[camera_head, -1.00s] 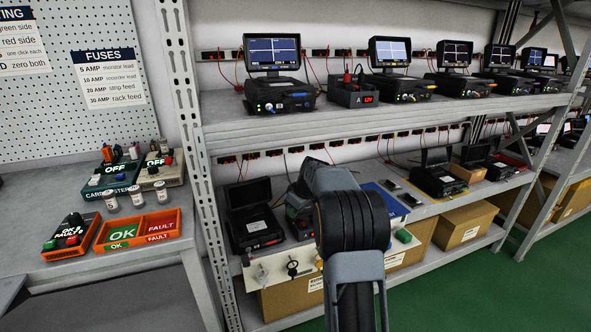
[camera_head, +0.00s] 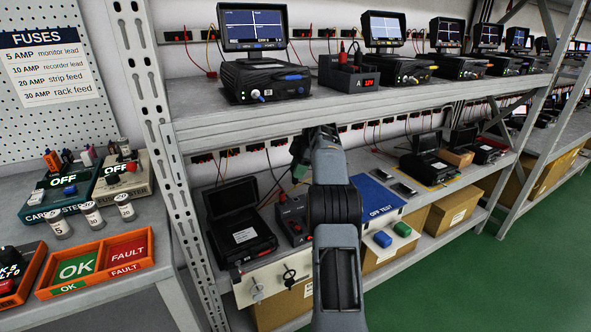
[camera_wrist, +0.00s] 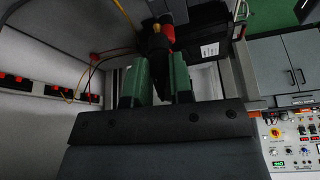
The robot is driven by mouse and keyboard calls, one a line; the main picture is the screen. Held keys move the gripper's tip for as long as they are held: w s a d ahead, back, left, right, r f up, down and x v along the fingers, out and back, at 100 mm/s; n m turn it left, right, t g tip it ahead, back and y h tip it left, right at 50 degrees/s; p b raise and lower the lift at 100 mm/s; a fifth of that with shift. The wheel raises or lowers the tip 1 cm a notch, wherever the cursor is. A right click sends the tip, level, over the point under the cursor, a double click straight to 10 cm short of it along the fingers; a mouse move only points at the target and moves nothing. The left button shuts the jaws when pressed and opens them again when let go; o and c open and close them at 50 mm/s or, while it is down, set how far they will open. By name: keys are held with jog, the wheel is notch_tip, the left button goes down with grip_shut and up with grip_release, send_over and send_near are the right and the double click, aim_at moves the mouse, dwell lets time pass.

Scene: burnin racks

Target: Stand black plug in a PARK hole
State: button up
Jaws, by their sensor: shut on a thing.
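In the wrist view my gripper (camera_wrist: 159,65) has its two green fingers closed around a black plug (camera_wrist: 157,46). Red and yellow parts show just beyond the plug; I cannot tell whether they belong to it. A white front panel (camera_head: 273,272) on the lower shelf carries a pale plug (camera_head: 256,288) and a black one (camera_head: 289,277). No PARK label is readable.
An open black case (camera_head: 240,226) and a dark device with red parts (camera_head: 293,217) stand on the lower shelf, left of my arm. A blue OFF TEST plate (camera_head: 378,196) lies right of it. Orange trays (camera_head: 97,266) stand at left.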

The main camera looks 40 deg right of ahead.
jog(key=shift+f, duration=0.2)
jog(key=shift+f+b, duration=1.55)
jog(key=shift+b, duration=0.65)
jog(key=shift+d+p, duration=0.1)
jog(key=shift+p, duration=0.25)
jog(key=shift+f+p, duration=0.3)
jog(key=shift+p, duration=0.25)
dwell(0.9)
jog(key=shift+f, duration=1.25)
dwell(2.0)
jog(key=o, duration=0.9)
jog(key=shift+c, duration=0.2)
